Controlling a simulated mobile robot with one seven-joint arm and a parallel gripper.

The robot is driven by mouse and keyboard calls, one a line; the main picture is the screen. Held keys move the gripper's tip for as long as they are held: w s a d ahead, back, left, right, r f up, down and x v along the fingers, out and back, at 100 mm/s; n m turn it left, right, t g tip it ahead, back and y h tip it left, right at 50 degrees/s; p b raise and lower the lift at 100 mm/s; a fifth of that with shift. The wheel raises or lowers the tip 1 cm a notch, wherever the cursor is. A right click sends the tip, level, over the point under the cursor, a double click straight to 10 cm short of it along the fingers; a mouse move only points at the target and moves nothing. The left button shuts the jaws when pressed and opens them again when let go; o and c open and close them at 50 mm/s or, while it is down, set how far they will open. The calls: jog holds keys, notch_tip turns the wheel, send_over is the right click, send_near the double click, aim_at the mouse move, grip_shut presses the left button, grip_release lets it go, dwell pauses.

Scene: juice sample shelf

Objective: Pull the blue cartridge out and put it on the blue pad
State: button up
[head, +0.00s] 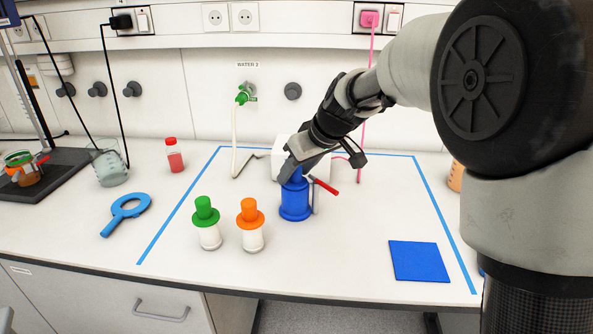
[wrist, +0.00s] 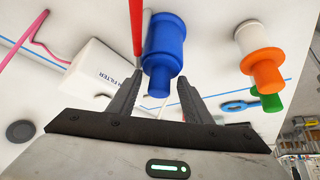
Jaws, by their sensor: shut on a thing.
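The blue cartridge (head: 295,206) stands upright in front of a white filter box (head: 283,148), inside the blue tape outline. My gripper (head: 292,174) reaches down from the upper right and is shut on the narrow top of the cartridge. In the wrist view the cartridge (wrist: 164,45) lies between the two fingers of my gripper (wrist: 158,88). A red lever (head: 325,187) on a thin grey post is close beside the cartridge on its right. The blue pad (head: 420,261) lies flat and bare at the front right. The cartridge's underside is hidden.
An orange-topped cartridge (head: 251,225) and a green-topped one (head: 207,223) stand to the left. The table between the blue cartridge and the pad is clear.

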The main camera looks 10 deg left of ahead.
jog(key=shift+r+p, duration=0.3)
jog(key=shift+r, duration=0.35)
dwell(0.4)
jog(key=shift+r+p, duration=2.55)
jog(key=shift+r, duration=1.3)
